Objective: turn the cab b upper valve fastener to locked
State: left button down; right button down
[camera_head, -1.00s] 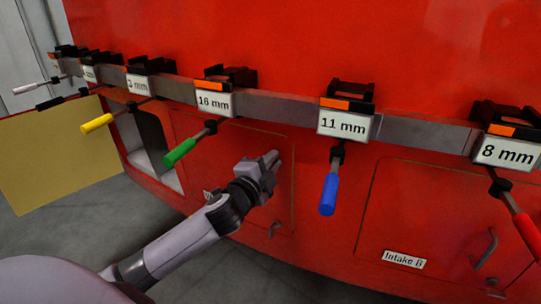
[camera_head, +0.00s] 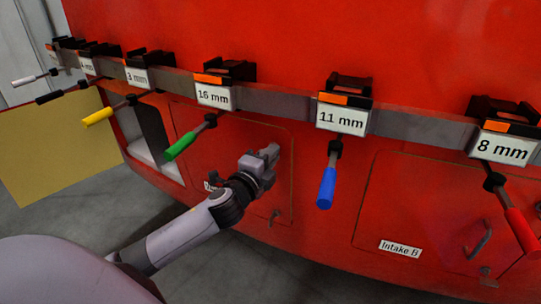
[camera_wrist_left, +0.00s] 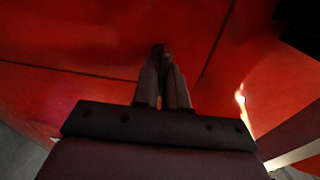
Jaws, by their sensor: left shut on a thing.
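My left gripper (camera_head: 272,152) reaches up to the upper right part of a red hatch panel (camera_head: 240,135) on the train's nose. In the left wrist view my left gripper (camera_wrist_left: 164,62) has its fingers close together on a small dark piece at their tips, which I take for the upper valve fastener (camera_wrist_left: 158,49). The fingers hide most of it, so its turn angle cannot be told. A lower latch (camera_head: 274,216) shows near the bottom of the same panel. The panel's label is mostly hidden by my arm. My right gripper is not in view.
A grey rail (camera_head: 275,101) crosses above with several size-labelled holders. A green-handled tool (camera_head: 183,143) and a blue-handled tool (camera_head: 327,187) hang on either side of my gripper. The "Intake B" hatch (camera_head: 400,249) lies to the right.

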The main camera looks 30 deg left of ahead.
pick_arm(q)
jog(key=c, duration=1.3)
grip_release()
jog(key=shift+o, duration=0.2)
jog(key=s, duration=0.7)
jog(key=shift+d+b, duration=0.4)
jog(key=shift+b, duration=0.05)
